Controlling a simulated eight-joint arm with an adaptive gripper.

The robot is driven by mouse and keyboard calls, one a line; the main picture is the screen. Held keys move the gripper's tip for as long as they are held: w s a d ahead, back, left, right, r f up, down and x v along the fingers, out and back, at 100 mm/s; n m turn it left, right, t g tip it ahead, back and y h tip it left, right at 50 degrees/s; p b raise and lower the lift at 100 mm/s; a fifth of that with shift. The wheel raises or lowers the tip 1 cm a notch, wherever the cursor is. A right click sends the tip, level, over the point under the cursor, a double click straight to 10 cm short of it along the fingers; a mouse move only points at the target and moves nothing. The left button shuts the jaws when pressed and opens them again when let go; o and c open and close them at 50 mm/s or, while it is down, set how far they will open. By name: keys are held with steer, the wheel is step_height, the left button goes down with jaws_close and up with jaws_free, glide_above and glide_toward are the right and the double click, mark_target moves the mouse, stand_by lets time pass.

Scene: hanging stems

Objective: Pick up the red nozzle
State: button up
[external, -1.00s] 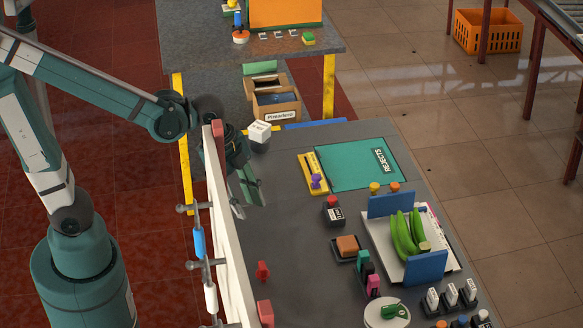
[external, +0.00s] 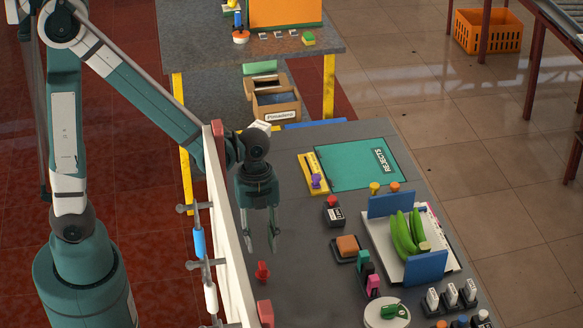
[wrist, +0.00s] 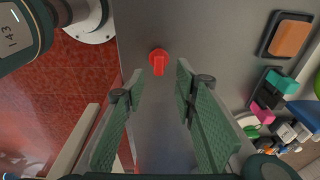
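The red nozzle (external: 263,271) stands on the grey table, close to the white rail at the table's left edge. In the wrist view the red nozzle (wrist: 158,61) shows beyond and between the fingertips, nearer the left one.
A white rail (external: 232,250) with red end blocks runs along the table's left edge, close to the nozzle. Table between is clear.

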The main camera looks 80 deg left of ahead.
mark_target(262, 267)
steer(key=shift+f, duration=0.4)
steer(key=shift+d+f, duration=0.25)
steer(key=shift+f, duration=1)
steer(key=shift+f, duration=0.1)
steer(key=shift+d+f+b, duration=0.25)
steer(key=shift+f+b, duration=0.05)
steer(key=shift+f, duration=0.95)
steer(key=shift+d+f+b, duration=0.2)
steer(key=shift+f+b, duration=0.05)
steer(key=shift+f, duration=0.95)
steer(key=c, duration=0.9)
